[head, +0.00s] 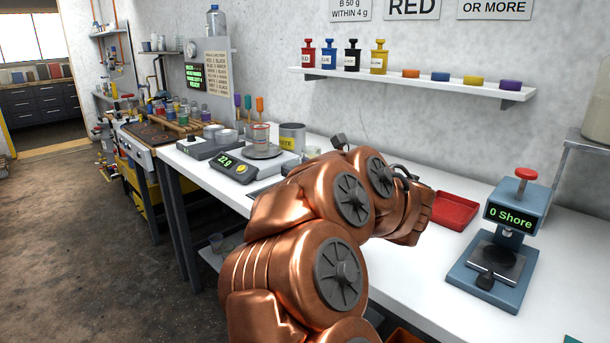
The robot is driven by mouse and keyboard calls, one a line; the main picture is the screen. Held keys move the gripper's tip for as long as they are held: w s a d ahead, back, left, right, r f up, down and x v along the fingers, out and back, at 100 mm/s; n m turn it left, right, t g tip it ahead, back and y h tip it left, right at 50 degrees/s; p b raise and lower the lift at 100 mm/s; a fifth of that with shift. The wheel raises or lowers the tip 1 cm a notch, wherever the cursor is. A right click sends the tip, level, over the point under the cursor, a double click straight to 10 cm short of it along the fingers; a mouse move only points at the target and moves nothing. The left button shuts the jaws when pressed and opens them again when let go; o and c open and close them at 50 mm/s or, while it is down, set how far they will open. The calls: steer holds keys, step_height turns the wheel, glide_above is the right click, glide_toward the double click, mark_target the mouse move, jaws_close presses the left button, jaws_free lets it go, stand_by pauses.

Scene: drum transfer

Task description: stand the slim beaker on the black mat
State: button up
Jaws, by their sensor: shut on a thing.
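My copper arm fills the middle of the head view, and its jaws are not visible behind its links. I cannot make out the slim beaker; it may be hidden behind the arm. A dark flat strip (262,190) on the white table, left of my arm, may be part of the black mat; my arm covers the rest. A small cup with a reddish band (260,135) stands on a scale reading 22 g (238,168).
A red tray (454,211) and a blue hardness tester (497,262) stand right of my arm. A wall shelf (420,85) holds bottles and coloured pucks. White table between tray and tester is clear.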

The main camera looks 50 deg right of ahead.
steer(key=w+d+f+p, duration=0.2)
steer(key=w+d+f, duration=0.2)
steer(key=w+d, duration=0.5)
steer(key=shift+w+d+f, duration=0.3)
steer(key=shift+d+f, duration=0.1)
steer(key=shift+d, duration=0.45)
steer(key=shift+f, duration=0.15)
stand_by(0.4)
steer(key=o, duration=1.1)
steer(key=shift+o, duration=0.2)
steer(key=s+b, duration=0.1)
steer(key=s, duration=1.1)
